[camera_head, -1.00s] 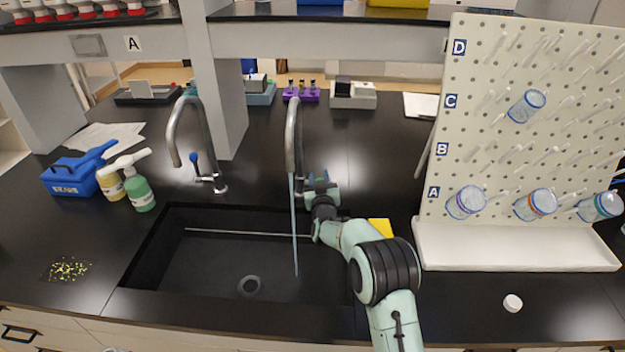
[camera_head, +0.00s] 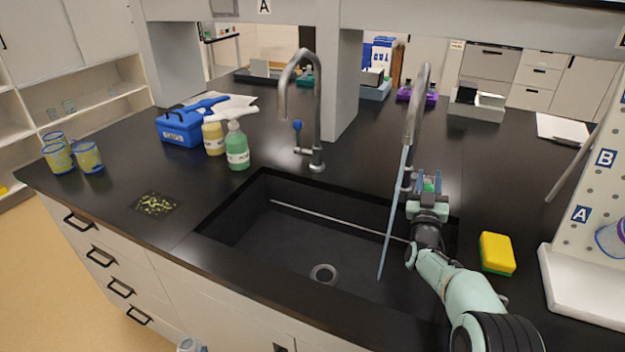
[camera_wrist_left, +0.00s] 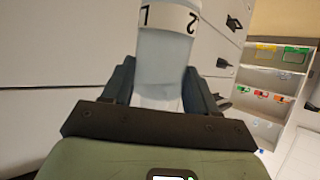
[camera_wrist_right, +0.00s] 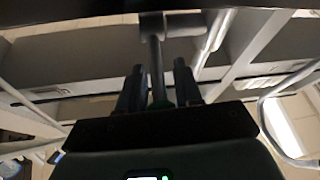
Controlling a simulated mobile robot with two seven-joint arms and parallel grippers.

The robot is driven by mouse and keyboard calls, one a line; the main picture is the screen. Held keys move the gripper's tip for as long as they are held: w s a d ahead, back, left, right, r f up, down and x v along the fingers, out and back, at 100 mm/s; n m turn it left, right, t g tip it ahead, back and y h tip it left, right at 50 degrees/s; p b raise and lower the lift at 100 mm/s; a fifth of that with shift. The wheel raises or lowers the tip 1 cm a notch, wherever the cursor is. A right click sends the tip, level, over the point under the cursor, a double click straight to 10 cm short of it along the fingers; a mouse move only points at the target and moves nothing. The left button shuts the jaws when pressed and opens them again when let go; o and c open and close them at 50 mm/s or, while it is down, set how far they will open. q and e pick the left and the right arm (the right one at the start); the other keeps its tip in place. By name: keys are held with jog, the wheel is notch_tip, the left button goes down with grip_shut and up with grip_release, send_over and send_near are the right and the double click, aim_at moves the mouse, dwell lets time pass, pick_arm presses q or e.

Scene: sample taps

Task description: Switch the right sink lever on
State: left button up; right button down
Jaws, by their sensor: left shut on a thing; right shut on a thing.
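The right sink tap (camera_head: 414,105) has a bluish stream (camera_head: 393,220) running from its spout into the black sink (camera_head: 250,215). My right gripper (camera_head: 428,180) is at the base of this tap. In the right wrist view its fingers (camera_wrist_right: 158,88) are closed around a dark upright rod, the right sink lever (camera_wrist_right: 156,60); the lever is mostly hidden in the head view. My left gripper (camera_wrist_left: 160,85) is shut on a clear bottle (camera_wrist_left: 165,50) with a white numbered band, in front of the cabinet. The bottle's top shows at the head view's bottom edge (camera_head: 188,345).
The left tap (camera_head: 310,110) with a blue-tipped lever stands behind the sink, with no stream. A yellow sponge (camera_head: 496,252) lies right of my right wrist. A white drying-rack tray (camera_head: 585,295) is farther right. Bottles (camera_head: 237,148) and a blue box (camera_head: 182,127) stand left.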

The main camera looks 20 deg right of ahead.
dwell(0.3)
jog(key=c, duration=0.9)
grip_release()
jog(key=shift+o, duration=0.2)
jog(key=shift+s+f, duration=0.1)
pick_arm(q)
jog(key=shift+f, duration=0.15)
pick_arm(e)
jog(key=v, duration=0.7)
jog(key=shift+s+a, duration=0.1)
